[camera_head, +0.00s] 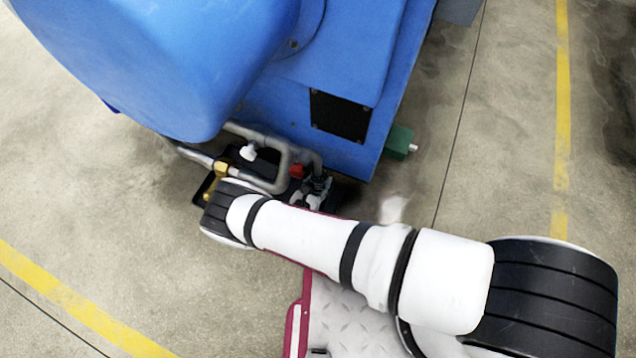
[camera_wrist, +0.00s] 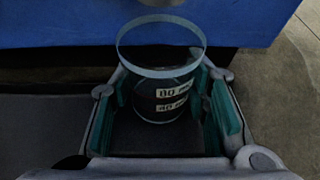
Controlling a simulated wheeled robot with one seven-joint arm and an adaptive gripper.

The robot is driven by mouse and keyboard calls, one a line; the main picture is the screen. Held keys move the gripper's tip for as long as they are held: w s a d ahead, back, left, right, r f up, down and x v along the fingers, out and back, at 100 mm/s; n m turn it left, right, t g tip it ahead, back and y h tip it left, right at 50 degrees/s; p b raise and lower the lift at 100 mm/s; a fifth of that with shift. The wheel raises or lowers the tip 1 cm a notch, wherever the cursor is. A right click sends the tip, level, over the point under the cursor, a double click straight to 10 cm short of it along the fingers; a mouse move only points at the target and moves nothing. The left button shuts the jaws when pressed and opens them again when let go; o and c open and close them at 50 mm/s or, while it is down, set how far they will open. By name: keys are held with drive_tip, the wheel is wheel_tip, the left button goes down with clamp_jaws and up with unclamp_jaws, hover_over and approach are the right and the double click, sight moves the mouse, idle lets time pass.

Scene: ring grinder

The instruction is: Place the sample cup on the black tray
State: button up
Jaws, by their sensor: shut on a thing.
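In the wrist view, the sample cup (camera_wrist: 161,83) is a clear, round, open-topped cup with white volume labels on its front. My gripper (camera_wrist: 170,108) is shut on it, with green finger pads on both sides of the cup. The cup looks upright. In the head view, part of my gripper (camera_head: 314,192) shows behind my arm, and I cannot make out the cup there. The black tray (camera_head: 203,190) shows partly at the foot of the blue machine, under grey pipes; my arm and the pipes hide much of it. I cannot tell whether the cup touches anything below.
The large blue grinder (camera_head: 330,65) stands directly behind my gripper. Bent grey pipes (camera_head: 283,165) with a red part and a yellow part (camera_head: 221,168) crowd its base. A green block (camera_head: 398,141) sticks out at right. The concrete floor on both sides is open.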

drive_tip(key=shift+f, duration=0.15)
drive_tip(key=o, duration=1)
drive_tip(key=shift+s+r, duration=0.15)
drive_tip(key=shift+r, duration=0.1)
drive_tip(key=p+v, duration=0.4)
drive_tip(key=v, duration=0.7)
drive_tip(key=shift+s+a+r, duration=0.1)
drive_tip(key=shift+s+a, duration=0.05)
drive_tip(key=shift+s, duration=0.2)
